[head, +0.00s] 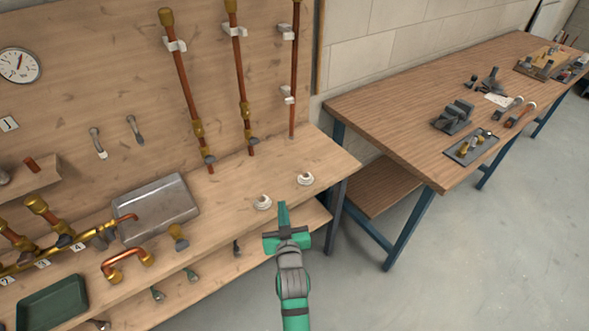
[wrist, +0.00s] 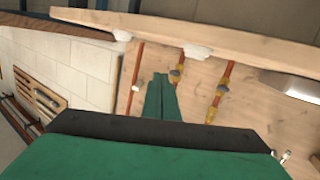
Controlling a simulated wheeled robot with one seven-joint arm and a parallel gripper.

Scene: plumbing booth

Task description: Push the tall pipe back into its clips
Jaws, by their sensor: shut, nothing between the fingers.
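Three upright copper pipes stand against the wooden back board. The rightmost tall pipe (head: 295,62) is thin and has no brass fittings that I can see. Its white upper clip (head: 287,32) and lower clip (head: 288,95) show at its left side, and it seems to stand out of them. In the wrist view this pipe (wrist: 135,68) is at the left, with a white clip (wrist: 138,88) at it. My green gripper (head: 283,212) is shut and empty, in front of the bench edge and well short of the pipe. Its closed fingers show in the wrist view (wrist: 160,92).
Two white round fittings (head: 263,202) (head: 305,179) sit on the bench top (head: 325,158) near its front edge. Two brass-fitted pipes (head: 186,88) (head: 242,85) stand left of the tall pipe. A second table (head: 385,120) with tools stands to the right.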

